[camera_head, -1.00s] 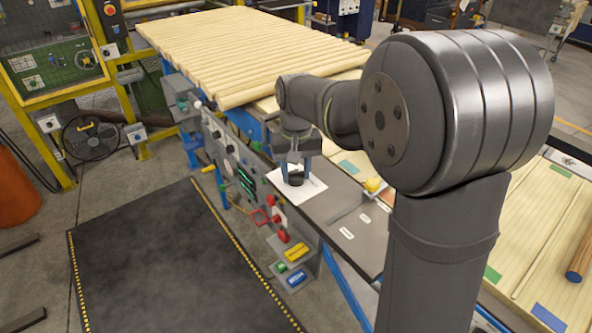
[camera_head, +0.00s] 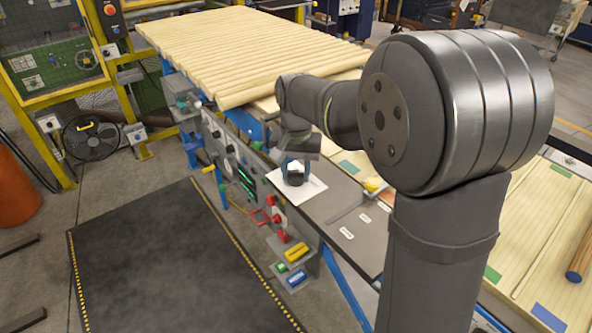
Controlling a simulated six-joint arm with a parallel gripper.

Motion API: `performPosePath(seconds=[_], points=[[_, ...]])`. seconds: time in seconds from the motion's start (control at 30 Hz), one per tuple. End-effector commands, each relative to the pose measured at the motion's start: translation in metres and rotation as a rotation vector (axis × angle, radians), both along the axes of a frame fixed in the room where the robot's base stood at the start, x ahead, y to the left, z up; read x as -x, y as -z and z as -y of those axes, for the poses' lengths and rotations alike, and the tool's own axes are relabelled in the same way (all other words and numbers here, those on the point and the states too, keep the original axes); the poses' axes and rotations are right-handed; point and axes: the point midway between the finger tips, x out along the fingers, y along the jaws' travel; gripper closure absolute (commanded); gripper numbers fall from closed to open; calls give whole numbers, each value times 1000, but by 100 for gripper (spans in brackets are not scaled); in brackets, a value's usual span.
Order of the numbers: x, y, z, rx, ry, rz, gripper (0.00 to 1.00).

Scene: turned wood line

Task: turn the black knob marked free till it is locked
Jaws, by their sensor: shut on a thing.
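The black knob (camera_head: 296,179) sits on a white plate (camera_head: 312,189) at the left end of the dark bench top. My gripper (camera_head: 295,170) comes down on the knob from above, with its blue-grey fingers on either side of it, and is shut on it. The fingers hide part of the knob. The lettering on the plate is too small to read.
Below the front edge is a panel with red handles (camera_head: 276,217) and other controls. Wooden rods (camera_head: 250,50) lie behind.

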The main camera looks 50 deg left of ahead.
Motion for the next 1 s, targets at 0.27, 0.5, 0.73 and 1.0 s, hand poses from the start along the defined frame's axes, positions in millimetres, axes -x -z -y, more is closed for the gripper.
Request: performPosePath(seconds=[0.27,0.5,0.73,1.0], points=[[0,-1,0,-2,1,1,43],[0,0,0,-1,0,0,41],[0,-16,-1,-4,0,1,41],[0,-77,-1,-6,0,2,41]])
